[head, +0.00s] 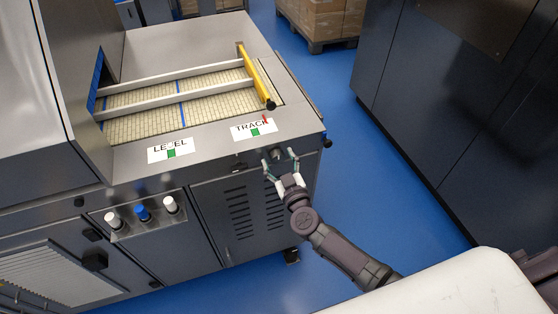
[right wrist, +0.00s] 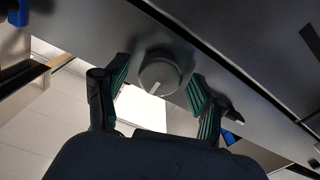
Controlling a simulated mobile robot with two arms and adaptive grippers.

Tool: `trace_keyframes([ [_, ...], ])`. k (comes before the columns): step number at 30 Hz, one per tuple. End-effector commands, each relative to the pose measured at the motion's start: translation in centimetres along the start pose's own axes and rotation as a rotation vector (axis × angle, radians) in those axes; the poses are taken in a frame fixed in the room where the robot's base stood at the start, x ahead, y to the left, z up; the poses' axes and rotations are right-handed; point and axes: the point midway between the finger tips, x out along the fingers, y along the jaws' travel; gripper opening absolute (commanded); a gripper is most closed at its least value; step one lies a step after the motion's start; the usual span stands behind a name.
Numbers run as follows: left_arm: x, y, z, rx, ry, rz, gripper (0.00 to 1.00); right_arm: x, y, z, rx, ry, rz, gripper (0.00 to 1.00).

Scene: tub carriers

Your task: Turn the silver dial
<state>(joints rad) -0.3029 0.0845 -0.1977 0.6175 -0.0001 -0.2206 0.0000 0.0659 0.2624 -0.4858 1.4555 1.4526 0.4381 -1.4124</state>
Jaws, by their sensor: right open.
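The silver dial (right wrist: 158,76) is a round grey knob with a pale pointer mark on the machine's front panel, in the middle of the right wrist view. In the head view it is small and partly hidden by my gripper (head: 277,153), just below the TRACK label. My right gripper (head: 280,161) is open, its green-padded fingers on either side of the dial. In the right wrist view a gap shows between each finger and the dial, so I see no grip on it. My left gripper is not in view.
The machine's top has a tiled belt (head: 140,124) with rails and a yellow bar (head: 256,77). White labels read LEVEL (head: 158,155) and TRACK (head: 243,133). White knobs and a blue knob (head: 142,213) sit lower left. Blue floor is clear to the right, before a dark cabinet (head: 460,110).

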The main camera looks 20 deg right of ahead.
Motion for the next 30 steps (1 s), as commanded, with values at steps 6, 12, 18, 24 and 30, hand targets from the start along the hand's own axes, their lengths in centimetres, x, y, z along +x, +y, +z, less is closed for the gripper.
trace_keyframes([
  [6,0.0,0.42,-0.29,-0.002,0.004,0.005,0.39,-0.03,-0.01,0.0,0.0,0.0,0.0,0.57],
  [12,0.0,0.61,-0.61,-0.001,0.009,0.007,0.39,-0.05,0.0,0.0,0.0,0.0,0.0,0.24],
  [18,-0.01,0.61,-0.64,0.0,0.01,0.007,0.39,-0.06,0.01,0.0,0.003,0.0,0.001,0.09],
  [24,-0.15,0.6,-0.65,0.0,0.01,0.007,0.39,-0.07,0.04,0.0,0.043,-0.001,0.001,0.09],
  [30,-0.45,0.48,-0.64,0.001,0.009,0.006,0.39,-0.09,-0.01,-0.02,0.155,-0.002,0.001,0.09],
])
